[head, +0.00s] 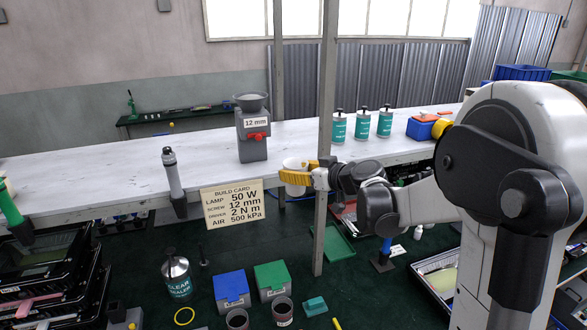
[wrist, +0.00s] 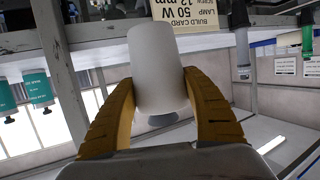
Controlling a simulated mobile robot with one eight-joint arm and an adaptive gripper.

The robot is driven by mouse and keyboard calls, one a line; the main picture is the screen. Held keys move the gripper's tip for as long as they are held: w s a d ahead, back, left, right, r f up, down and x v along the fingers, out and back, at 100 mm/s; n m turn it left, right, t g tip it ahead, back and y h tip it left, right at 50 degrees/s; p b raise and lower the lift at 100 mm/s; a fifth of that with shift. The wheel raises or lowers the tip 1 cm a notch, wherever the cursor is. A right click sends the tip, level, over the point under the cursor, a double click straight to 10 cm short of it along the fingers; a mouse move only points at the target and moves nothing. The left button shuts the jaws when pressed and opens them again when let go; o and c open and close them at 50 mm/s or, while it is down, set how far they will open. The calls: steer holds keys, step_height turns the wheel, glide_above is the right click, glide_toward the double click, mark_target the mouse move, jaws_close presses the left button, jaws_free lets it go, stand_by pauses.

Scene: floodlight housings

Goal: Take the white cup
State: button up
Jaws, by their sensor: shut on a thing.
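The white cup (wrist: 157,75) is between the two yellow fingers of my gripper (wrist: 160,105) in the wrist view. The fingers curve around its sides and are shut on it. In the head view the cup (head: 295,172) shows partly behind the yellow fingers of my gripper (head: 297,177), at the front edge of the white bench. I cannot tell from the views whether the cup touches the bench.
A grey post (head: 326,130) stands close beside my gripper. The build card (head: 232,204) hangs at the bench's front edge. A grey driver tool (head: 173,178) is to the left.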

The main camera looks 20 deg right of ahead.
mark_target(295, 170)
steer(key=shift+s, duration=1.65)
steer(key=shift+s+r+p, duration=1.15)
steer(key=shift+s+r, duration=0.35)
steer(key=shift+r, duration=0.05)
